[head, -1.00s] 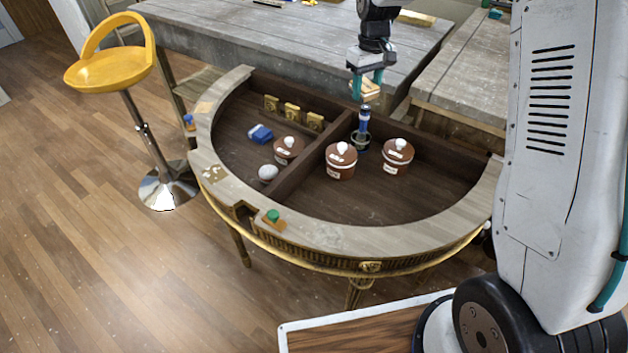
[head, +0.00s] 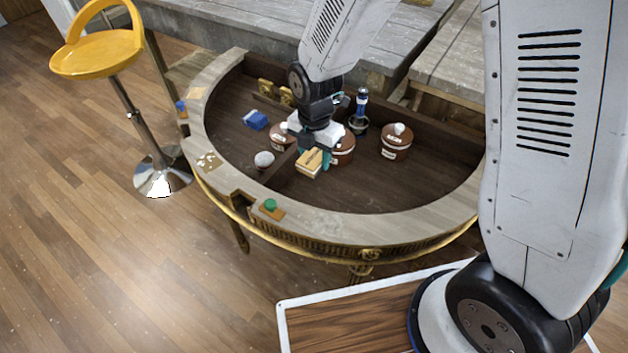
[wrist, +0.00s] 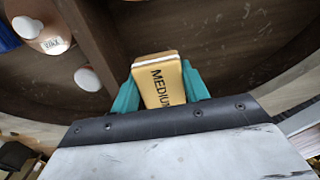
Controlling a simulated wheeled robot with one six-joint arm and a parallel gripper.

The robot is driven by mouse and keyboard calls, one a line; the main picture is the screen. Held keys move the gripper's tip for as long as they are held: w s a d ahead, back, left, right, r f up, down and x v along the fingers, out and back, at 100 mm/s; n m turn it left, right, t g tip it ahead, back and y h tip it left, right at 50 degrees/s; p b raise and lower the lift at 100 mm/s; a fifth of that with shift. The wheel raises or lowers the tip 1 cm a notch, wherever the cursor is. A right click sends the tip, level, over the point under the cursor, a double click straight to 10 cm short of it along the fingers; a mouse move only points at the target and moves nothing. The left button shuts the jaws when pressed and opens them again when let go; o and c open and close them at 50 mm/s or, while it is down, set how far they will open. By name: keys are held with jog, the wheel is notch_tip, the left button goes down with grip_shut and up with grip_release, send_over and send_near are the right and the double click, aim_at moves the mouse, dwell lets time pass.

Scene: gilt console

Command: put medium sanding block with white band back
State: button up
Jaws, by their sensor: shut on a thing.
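The medium sanding block (head: 309,163) is tan, with a white band along one edge. In the wrist view the block (wrist: 160,84) shows the dark letters "MEDIU", with the last part cut off by my gripper. My gripper (wrist: 160,90) is shut on it, one teal finger on each side. In the head view my gripper (head: 313,158) holds the block above the half-round console (head: 420,205), near its divider and in front of a brown lidded pot. My arm hides part of the console's back.
Brown lidded pots (head: 396,142) stand in the console, with a blue-handled tool (head: 361,112) between them. A blue block (head: 256,120) and a white ball-shaped thing (head: 264,159) are in the left compartment. A green knob (head: 270,205) sits on the front rim. The right compartment's front floor is clear.

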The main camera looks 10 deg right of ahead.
aim_at(315, 184)
notch_tip(315, 184, down, 8)
jog(key=shift+f, duration=0.1)
dwell(0.4)
jog(key=o, duration=1)
jog(key=shift+o, duration=0.2)
